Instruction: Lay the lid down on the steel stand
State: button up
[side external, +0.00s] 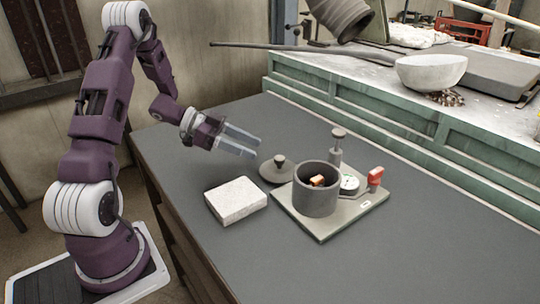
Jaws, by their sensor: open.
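The dark grey pot (316,202) stands on a flat base plate (322,230) and has copper-coloured pieces (318,181) inside. My gripper (253,145) is open and empty, with its fingers pointing right. It is above and to the left of the lid, apart from it.
A pale block (236,201) lies left of the pot. A small grey post with a round top (337,146), a dial (349,184) and a red-topped lever (375,177) stand around the pot. The dark table (420,265) is clear at front right. A green ledge (400,130) runs behind.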

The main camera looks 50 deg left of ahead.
jog(key=shift+v, duration=1.2)
jog(key=w+r+n+t+y, duration=0.2)
jog(key=w+r+t+y, duration=0.1)
jog(key=w+r+y, duration=0.5)
jog(key=s+d+r+n+y, duration=0.2)
jog(key=s+r+n+y, duration=0.25)
jog(key=r, duration=0.55)
jog(key=s+d+f+n+g+h, duration=0.1)
jog(key=s+d+f+g, duration=0.1)
jog(key=s+d, duration=0.6)
jog(key=s+d+f+n+g+h, duration=0.1)
jog(key=s+d, duration=0.7)
jog(key=s, duration=0.8)
notch_tip(320, 180, down, 2)
jog(key=g+h, duration=0.1)
jog(key=g, duration=0.2)
jog(key=shift+s+d+f+g, duration=0.2)
jog(key=shift+s+d+g, duration=0.05)
jog(key=shift+d+g, duration=0.15)
